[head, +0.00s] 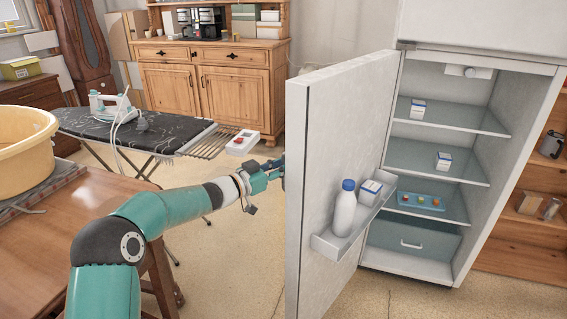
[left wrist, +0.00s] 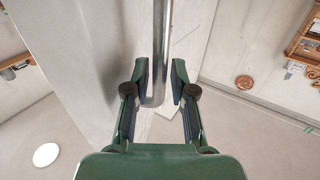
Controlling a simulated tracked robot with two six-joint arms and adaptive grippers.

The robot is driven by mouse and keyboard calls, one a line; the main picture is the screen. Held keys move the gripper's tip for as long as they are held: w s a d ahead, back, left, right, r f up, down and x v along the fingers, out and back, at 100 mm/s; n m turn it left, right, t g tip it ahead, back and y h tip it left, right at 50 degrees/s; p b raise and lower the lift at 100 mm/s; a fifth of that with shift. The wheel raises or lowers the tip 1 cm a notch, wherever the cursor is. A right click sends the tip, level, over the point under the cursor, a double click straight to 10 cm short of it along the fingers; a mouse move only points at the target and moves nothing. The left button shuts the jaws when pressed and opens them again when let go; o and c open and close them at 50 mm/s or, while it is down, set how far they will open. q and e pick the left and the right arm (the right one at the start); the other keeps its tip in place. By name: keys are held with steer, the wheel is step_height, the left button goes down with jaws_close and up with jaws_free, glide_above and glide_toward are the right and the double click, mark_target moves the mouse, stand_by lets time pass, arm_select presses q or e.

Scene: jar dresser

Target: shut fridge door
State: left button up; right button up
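The fridge door (head: 330,130) stands wide open, swung out to the left of the fridge body (head: 520,130). Its inner side faces the head camera and carries a shelf (head: 340,240) with a white bottle (head: 345,208) and a small box (head: 370,192). My left gripper (head: 279,170) is at the door's outer side, partly hidden behind the door's edge. In the left wrist view its fingers (left wrist: 160,85) are apart, one on each side of the lower end of a metal bar handle (left wrist: 159,50). Contact with the handle is unclear. My right gripper is out of view.
An ironing board (head: 150,132) with an iron stands left of the door, and a wooden table (head: 90,225) with a basin is at the left. Fridge shelves hold small boxes and a blue tray (head: 425,203). Floor before the fridge looks clear.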

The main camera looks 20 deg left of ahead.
arm_select(q)
steer(key=shift+w+d, duration=0.25)
steer(key=shift+w, duration=0.1)
steer(key=shift+c, duration=0.3)
jaws_close()
steer(key=shift+a, duration=0.1)
steer(key=shift+f, duration=0.1)
